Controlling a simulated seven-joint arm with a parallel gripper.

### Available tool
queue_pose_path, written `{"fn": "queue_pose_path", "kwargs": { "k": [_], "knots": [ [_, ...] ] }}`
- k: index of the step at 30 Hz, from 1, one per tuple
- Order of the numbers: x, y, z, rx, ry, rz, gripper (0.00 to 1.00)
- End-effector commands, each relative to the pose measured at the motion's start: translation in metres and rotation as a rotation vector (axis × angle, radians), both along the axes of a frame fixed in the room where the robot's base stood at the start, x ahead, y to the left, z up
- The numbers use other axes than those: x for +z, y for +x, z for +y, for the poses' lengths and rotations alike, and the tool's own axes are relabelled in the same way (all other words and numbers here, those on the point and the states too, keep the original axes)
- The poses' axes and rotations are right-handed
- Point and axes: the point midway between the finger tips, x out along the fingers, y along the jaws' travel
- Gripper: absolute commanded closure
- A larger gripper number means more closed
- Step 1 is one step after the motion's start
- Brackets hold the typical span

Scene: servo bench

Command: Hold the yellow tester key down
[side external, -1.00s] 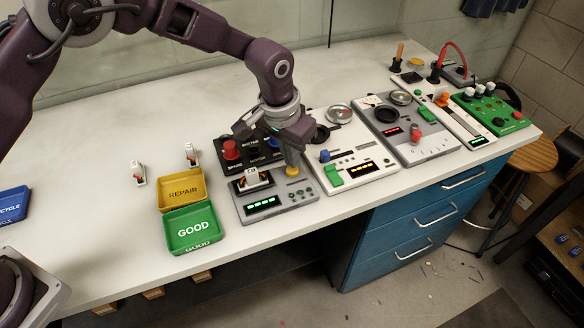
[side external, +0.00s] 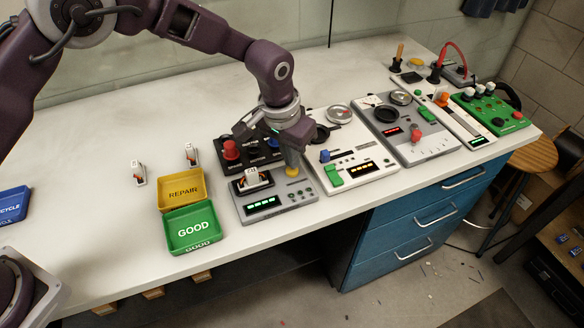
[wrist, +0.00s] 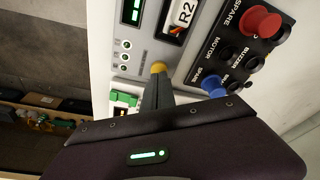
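The yellow key (side external: 291,172) is on the grey tester (side external: 275,206), which has a lit green display and a servo (side external: 252,177) seated in its top. My gripper (side external: 292,164) points down with its fingertips on the yellow key. In the wrist view the closed fingers (wrist: 158,76) meet at the key (wrist: 158,68), and only part of its top shows past them. The fingers look shut with nothing between them. How far the key is pressed is hard to tell.
A black panel with a red button (side external: 231,149) stands behind the tester. The yellow REPAIR tray (side external: 182,206) and green GOOD tray (side external: 170,240) are left of it. Two loose servos stand farther left. A white device (side external: 372,150) is close on the right.

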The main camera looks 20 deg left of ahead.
Motion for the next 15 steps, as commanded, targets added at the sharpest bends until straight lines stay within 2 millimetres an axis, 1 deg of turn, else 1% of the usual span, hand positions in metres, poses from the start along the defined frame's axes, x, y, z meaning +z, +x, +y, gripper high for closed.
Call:
{"fn": "queue_pose_path", "kwargs": {
  "k": [15],
  "knots": [
    [-0.0108,0.0,0.0,0.0,0.0,0.0,1.0]
  ]
}}
